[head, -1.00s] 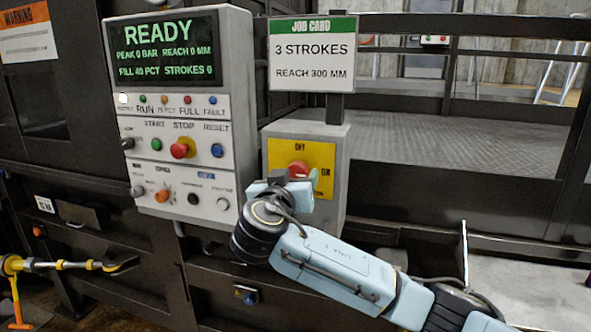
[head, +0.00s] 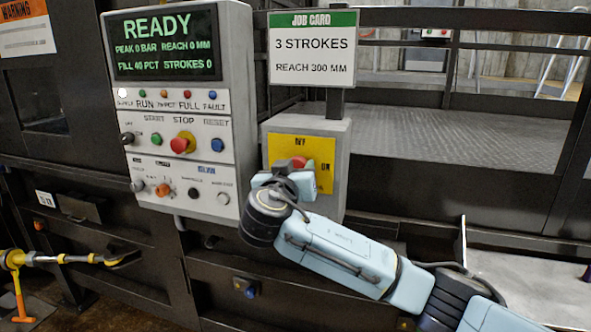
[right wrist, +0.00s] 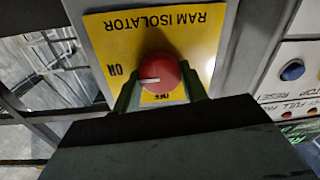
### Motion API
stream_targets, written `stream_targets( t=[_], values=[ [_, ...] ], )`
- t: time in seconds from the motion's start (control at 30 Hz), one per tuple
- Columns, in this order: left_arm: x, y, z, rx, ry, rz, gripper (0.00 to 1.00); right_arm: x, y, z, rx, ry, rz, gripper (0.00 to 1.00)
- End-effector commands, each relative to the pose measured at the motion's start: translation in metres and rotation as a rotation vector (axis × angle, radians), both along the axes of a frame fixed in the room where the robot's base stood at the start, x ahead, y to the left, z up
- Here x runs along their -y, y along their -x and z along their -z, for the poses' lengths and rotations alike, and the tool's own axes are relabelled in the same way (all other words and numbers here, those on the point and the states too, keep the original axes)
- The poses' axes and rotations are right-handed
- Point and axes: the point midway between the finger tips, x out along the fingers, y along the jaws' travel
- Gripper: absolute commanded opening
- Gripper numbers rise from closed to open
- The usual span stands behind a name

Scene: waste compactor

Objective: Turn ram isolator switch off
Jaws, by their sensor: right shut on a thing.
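The ram isolator switch is a round red knob (right wrist: 160,80) on a yellow plate (right wrist: 200,42), which appears upside down in the right wrist view. The knob's white mark points left in that view, toward the ON label. The OFF label is at the plate's lower edge there, partly covered. In the head view the red knob (head: 299,162) shows just above my right gripper (head: 300,178), on a yellow plate (head: 318,150) on a grey box. My right gripper is shut on the knob, one finger on each side. My left gripper is not in view.
A grey control panel (head: 228,128) with a READY screen, buttons and knobs stands left of the switch box. A job card sign (head: 312,58) is above the box. A yellow and black tool (head: 70,258) is at lower left. Dark rails and a metal floor lie to the right.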

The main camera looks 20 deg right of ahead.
Motion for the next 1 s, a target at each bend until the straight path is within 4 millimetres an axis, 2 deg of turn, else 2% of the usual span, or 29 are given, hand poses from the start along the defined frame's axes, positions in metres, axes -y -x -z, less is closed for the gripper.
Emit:
stream_targets(
  t=[0.27, 0.53, 1.0],
  values=[
    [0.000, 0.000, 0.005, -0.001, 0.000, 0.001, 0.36, -0.001, 0.000, 0.002, -0.042, 0.054, 0.000, 0.20],
    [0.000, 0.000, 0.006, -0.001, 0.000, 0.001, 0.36, -0.001, 0.000, 0.002, -0.154, 0.216, 0.000, 0.20],
    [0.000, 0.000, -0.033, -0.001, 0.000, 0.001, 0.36, -0.002, -0.001, -0.002, -0.405, 0.591, -0.001, 0.20]
  ],
)
